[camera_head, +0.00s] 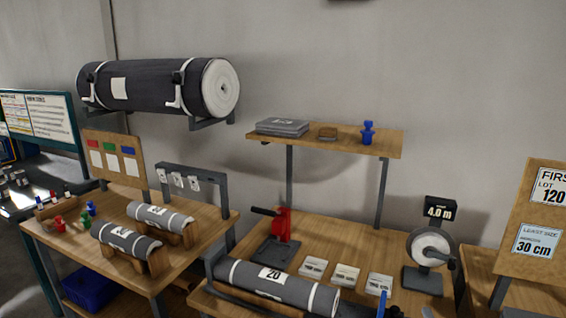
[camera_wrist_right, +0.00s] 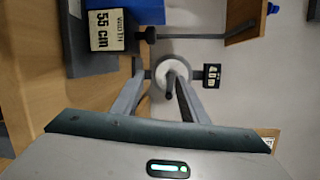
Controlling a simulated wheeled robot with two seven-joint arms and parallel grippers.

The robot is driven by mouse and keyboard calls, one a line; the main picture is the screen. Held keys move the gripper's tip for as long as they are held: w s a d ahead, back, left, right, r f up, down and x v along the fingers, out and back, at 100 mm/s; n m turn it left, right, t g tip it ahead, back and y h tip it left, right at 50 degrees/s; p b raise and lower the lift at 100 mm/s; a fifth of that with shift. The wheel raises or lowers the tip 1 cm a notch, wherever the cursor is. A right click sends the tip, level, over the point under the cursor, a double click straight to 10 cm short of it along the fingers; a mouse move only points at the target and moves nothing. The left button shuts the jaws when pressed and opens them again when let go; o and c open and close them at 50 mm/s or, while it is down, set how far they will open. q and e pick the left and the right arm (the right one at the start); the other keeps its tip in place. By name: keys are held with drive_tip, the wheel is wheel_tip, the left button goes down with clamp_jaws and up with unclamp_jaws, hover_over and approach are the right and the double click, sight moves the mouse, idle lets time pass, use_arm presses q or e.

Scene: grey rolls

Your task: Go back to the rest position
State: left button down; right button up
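My right gripper (camera_wrist_right: 160,82) shows in the right wrist view with its two grey fingers apart. Nothing is held between them. Beyond the fingertips, the white measuring wheel (camera_wrist_right: 172,70) with its dark crank appears in the gap, apart from the gripper as far as I can tell. The same wheel (camera_head: 430,246) stands at the right of the middle bench in the head view, under a 4.0 m display (camera_head: 440,209). My left gripper is not in the head view. My right gripper cannot be made out there.
A grey roll labelled 20 (camera_head: 285,287) lies along the middle bench's front, beside a red press (camera_head: 281,224) and white cards (camera_head: 346,276). Two smaller rolls rest on the left bench (camera_head: 195,262). A shelf (camera_head: 345,140) overhangs the middle bench. A large roll (camera_head: 150,86) hangs on the wall.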

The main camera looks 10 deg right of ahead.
drive_tip(key=s+a+f+n+y, duration=0.1)
drive_tip(key=a+n, duration=0.2)
drive_tip(key=s+a+f+n+g+y, duration=0.1)
drive_tip(key=a+n+y, duration=0.1)
drive_tip(key=a, duration=0.1)
drive_tip(key=s+a+f+n+g+y, duration=0.1)
drive_tip(key=a+f+n, duration=0.1)
drive_tip(key=a+n, duration=0.1)
drive_tip(key=shift+s+a+n+y, duration=0.2)
drive_tip(key=shift+s+n+y, duration=0.1)
drive_tip(key=shift+s, duration=0.05)
drive_tip(key=s+a+f+n+g, duration=0.35)
drive_tip(key=s+n, duration=0.25)
drive_tip(key=s, duration=0.4)
drive_tip(key=s+a+f+n+g, duration=0.2)
drive_tip(key=s+a+n+g, duration=0.25)
drive_tip(key=s, duration=0.55)
drive_tip(key=s+a+f+n+g, duration=0.3)
drive_tip(key=s+a+n, duration=0.25)
drive_tip(key=s, duration=0.45)
wheel_tip(320, 180, down, 28)
drive_tip(key=b, duration=0.1)
drive_tip(key=s+d+f+n+g+b, duration=0.1)
drive_tip(key=s+d+f+g, duration=0.1)
drive_tip(key=s+f, duration=1.7)
drive_tip(key=shift+d+f, duration=0.3)
drive_tip(key=shift+d, duration=0.35)
